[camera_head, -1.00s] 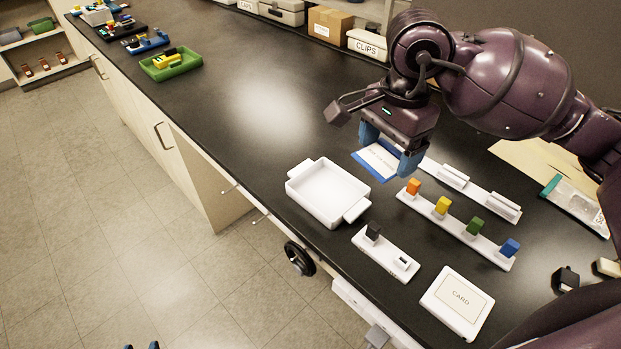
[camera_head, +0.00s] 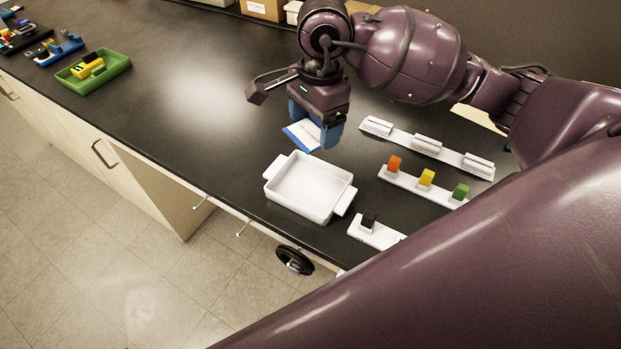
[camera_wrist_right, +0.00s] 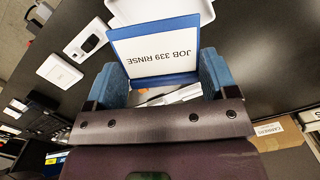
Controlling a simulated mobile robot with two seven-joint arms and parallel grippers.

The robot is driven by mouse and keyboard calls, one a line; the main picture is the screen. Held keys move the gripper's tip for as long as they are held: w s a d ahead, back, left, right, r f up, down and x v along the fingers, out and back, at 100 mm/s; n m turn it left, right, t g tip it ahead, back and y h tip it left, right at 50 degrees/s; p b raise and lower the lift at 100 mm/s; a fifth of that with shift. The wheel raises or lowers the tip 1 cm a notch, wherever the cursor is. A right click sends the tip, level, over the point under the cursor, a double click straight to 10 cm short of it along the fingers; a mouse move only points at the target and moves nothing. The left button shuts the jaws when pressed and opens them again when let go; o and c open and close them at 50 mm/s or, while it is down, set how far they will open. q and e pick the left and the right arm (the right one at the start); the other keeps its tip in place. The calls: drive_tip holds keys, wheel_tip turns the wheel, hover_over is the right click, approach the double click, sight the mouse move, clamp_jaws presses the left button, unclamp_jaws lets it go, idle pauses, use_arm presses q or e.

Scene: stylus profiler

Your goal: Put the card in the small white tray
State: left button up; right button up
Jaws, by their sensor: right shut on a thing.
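The card is white with a blue border and shows in the head view (camera_head: 301,135). In the right wrist view the card (camera_wrist_right: 160,50) reads "JOB 339 RINSE", upside down. My right gripper (camera_head: 314,124) is shut on the card, one blue finger at each side. The small white tray (camera_head: 310,187) is empty, with a handle at each end. It stands on the black bench just in front of the card and gripper. Part of the white tray (camera_wrist_right: 160,10) shows beyond the card in the wrist view. My left gripper is not in view.
A white strip with orange, yellow and green blocks (camera_head: 426,178) lies right of the tray, with a slotted white rail (camera_head: 427,143) behind it. A small white holder with a black block (camera_head: 369,219) is close to the tray. A green tray (camera_head: 95,72) stands far left; bench between is clear.

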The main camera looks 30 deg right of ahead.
sight(319, 128)
wheel_tip(319, 128, down, 16)
drive_tip(key=shift+w+f+p, duration=0.1)
drive_tip(key=shift+p, duration=0.35)
drive_tip(key=shift+f, duration=0.2)
drive_tip(key=o, duration=0.8)
drive_tip(key=shift+r, duration=0.1)
drive_tip(key=r, duration=0.8)
drive_tip(key=d+r+b, duration=0.1)
drive_tip(key=r, duration=0.3)
drive_tip(key=shift+r, duration=0.15)
drive_tip(key=shift+a, duration=0.1)
